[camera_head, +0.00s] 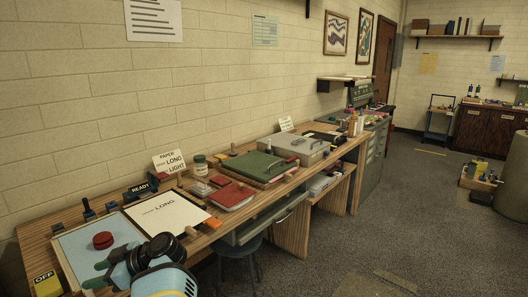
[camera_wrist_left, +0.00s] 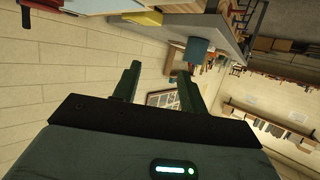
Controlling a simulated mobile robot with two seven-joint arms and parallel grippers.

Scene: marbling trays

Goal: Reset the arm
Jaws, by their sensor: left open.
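My left gripper (camera_head: 95,274) is at the lower left of the head view, its dark green fingers pointing left over the near end of the bench. It is open, and I see nothing between its fingers. In the left wrist view the two fingers (camera_wrist_left: 160,70) stand apart with the room behind them, tilted. A pale blue tray (camera_head: 72,245) lies at the bench's near end, partly hidden by my left arm. A round red thing (camera_head: 103,240) is in it, just beyond the fingers in the picture. My right gripper is not in view.
The bench holds a white "LONG" sheet (camera_head: 166,214), a red book-like stack (camera_head: 231,195), a green board (camera_head: 258,166) and a grey case (camera_head: 297,148). A yellow "OFF" block (camera_head: 46,285) is at the near left corner. A stool (camera_head: 237,250) stands below.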

